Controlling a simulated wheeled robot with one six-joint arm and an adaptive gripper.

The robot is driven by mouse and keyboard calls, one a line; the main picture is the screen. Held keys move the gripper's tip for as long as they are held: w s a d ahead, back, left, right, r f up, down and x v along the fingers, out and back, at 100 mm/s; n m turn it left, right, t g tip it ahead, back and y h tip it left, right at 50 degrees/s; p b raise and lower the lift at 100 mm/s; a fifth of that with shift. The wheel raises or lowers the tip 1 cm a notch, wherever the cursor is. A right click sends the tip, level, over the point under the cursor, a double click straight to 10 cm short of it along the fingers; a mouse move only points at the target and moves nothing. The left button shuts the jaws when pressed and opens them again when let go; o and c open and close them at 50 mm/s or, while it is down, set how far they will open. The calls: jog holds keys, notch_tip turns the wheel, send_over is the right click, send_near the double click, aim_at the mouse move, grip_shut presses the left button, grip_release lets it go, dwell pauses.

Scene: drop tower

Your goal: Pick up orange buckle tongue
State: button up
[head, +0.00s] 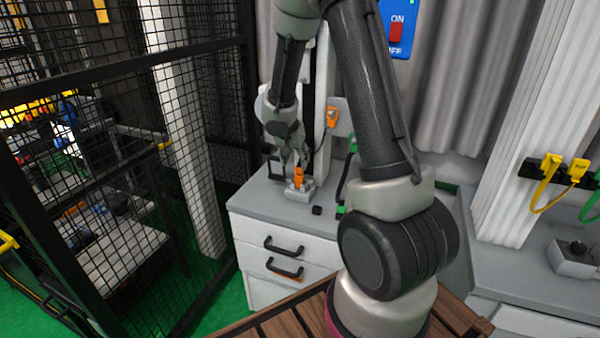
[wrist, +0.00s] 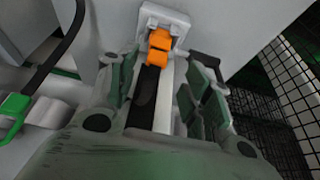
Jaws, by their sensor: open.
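The orange buckle tongue (head: 298,178) stands upright in a small grey block on the grey cabinet top. In the wrist view an orange piece (wrist: 160,46) sits in a pale holder at the top centre, ahead of the fingers; it appears to be the same piece. My gripper (head: 288,160) is pointed down just above and beside it in the head view. Its two fingers are spread apart and empty in the wrist view (wrist: 162,85). I cannot tell whether a finger touches the orange piece.
Another orange piece (head: 332,117) hangs on a pale wall bracket behind. A black cable with a green clip (wrist: 14,106) runs at left in the wrist view. A black mesh fence (head: 120,100) stands left of the cabinet (head: 300,222). The cabinet's front top is mostly clear.

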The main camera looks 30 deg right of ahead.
aim_at(299, 167)
jog(key=shift+x, duration=2.25)
jog(key=shift+s+d, duration=0.15)
jog(key=c, duration=0.9)
jog(key=shift+o, duration=0.2)
jog(key=shift+r, duration=0.1)
